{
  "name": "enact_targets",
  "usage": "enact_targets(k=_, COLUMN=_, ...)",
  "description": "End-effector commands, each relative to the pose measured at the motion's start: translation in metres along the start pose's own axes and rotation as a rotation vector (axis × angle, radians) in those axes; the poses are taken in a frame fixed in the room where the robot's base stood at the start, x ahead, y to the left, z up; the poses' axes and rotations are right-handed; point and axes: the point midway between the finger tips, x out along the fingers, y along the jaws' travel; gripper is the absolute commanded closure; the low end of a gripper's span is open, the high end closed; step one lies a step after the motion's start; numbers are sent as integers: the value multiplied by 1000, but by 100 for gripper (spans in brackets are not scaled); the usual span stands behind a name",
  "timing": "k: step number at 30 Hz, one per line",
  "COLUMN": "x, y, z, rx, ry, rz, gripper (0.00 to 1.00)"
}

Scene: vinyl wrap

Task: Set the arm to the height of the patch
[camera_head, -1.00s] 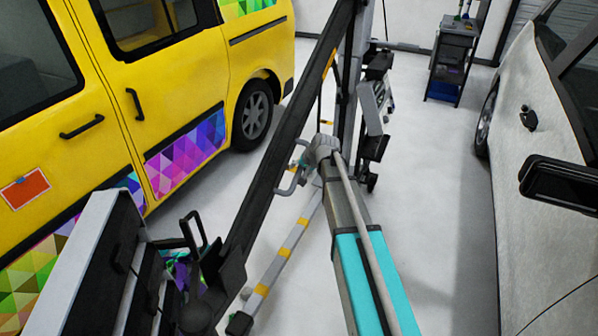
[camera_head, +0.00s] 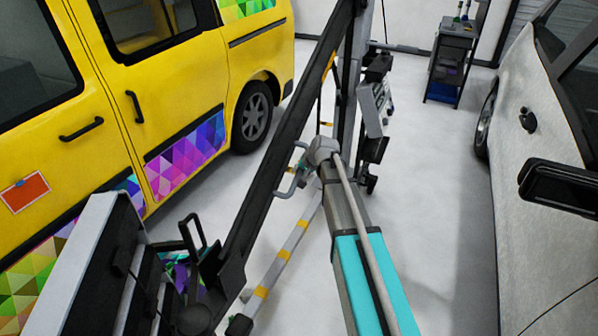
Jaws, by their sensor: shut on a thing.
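The patch (camera_head: 25,192) is an orange-red rectangle with a pale border on the yellow van's door at the left, with a small blue piece at its top edge. The long black arm (camera_head: 262,170) of the machine slants from the upright column (camera_head: 350,85) down to the near left. A dark unit with a pale side panel (camera_head: 92,255) sits at its near end, below the patch in the picture. My gripper (camera_head: 303,160) is at the grey looped handle (camera_head: 284,190) beside the black arm and is shut on it. The fingertips are small and partly hidden by my wrist.
The yellow van (camera_head: 100,120) with coloured triangle wrap stands at the left, close to the unit. A white car (camera_head: 545,90) with a black mirror (camera_head: 560,188) stands at the right. A tool cart (camera_head: 452,62) is at the back.

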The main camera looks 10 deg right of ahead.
Motion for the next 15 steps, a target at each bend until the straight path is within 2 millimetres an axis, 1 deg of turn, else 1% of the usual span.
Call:
enact_targets(k=1, x=-7, y=-6, z=0, rx=4, ry=-3, rz=-6, gripper=100)
enact_targets(k=15, x=-44, y=-32, z=5, rx=31, ry=-43, rz=-14, gripper=100)
